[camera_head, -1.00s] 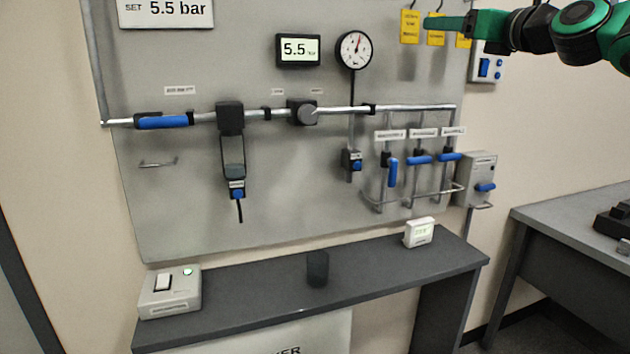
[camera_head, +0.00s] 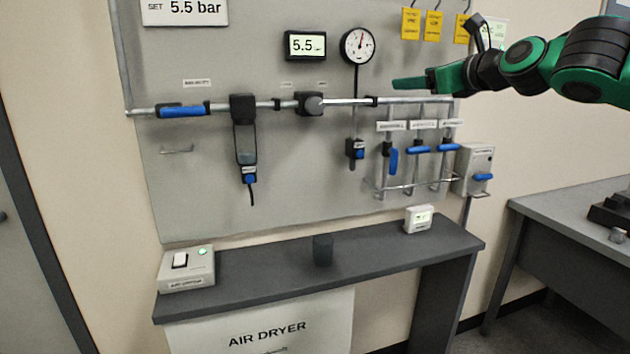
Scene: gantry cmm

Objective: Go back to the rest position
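My gripper (camera_head: 408,84) is at the upper right, at the end of my green and black arm. It shows as a green finger shape pointing left, in front of the grey panel, below the yellow tags and above the valve labels. I see it edge-on, so I cannot tell whether its fingers are apart. I see nothing hanging from it.
The grey panel (camera_head: 215,200) carries pipes, blue-handled valves (camera_head: 420,149), a round gauge (camera_head: 357,46) and a 5.5 display (camera_head: 305,45). Yellow tags (camera_head: 411,24) hang above. A dark bench (camera_head: 370,248) holds the air dryer box (camera_head: 187,268), a black cup (camera_head: 323,249) and a white meter (camera_head: 418,219).

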